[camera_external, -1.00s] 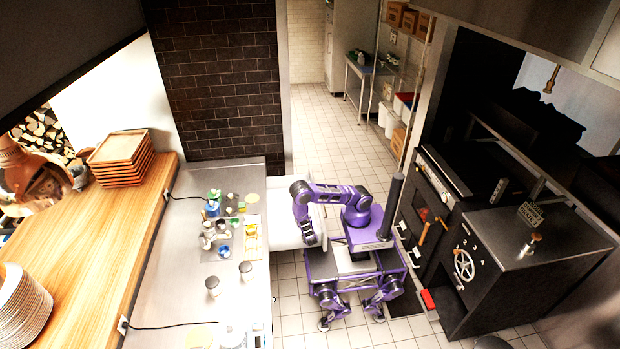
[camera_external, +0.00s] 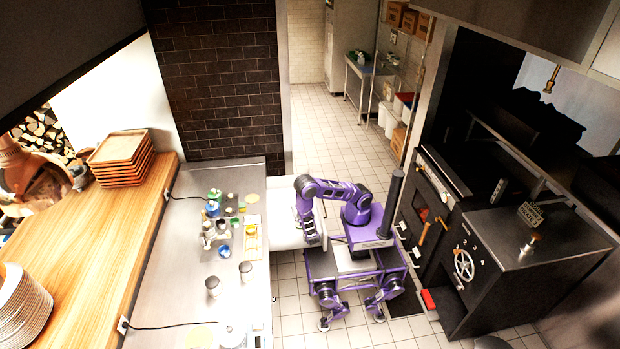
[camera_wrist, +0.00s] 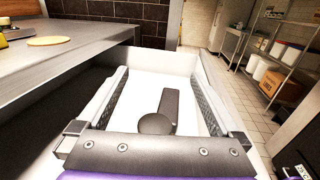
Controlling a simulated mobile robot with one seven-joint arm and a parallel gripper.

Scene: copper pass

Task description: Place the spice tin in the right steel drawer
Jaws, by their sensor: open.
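An open steel drawer (camera_wrist: 145,85) with a bright, pale interior fills the middle of the wrist view. In the external view the drawer (camera_external: 283,236) juts from the counter toward my base. My gripper (camera_wrist: 158,72) is open, its two fingers wide apart over the drawer. In the external view my gripper (camera_external: 314,238) hangs at the drawer's outer end. Between the fingers, lower down, is a dark grey shape with a round end (camera_wrist: 155,124) and a straight-sided part. It may be the spice tin, but I cannot tell it surely from a shadow. Nothing is visibly gripped.
The steel counter (camera_external: 180,262) lies left of the drawer, with several bottles and small containers (camera_external: 222,232) on it. Two dark-lidded shakers (camera_external: 212,285) stand nearer the front. A dark oven unit (camera_external: 520,250) stands right of my base. The tiled floor (camera_external: 330,130) behind is clear.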

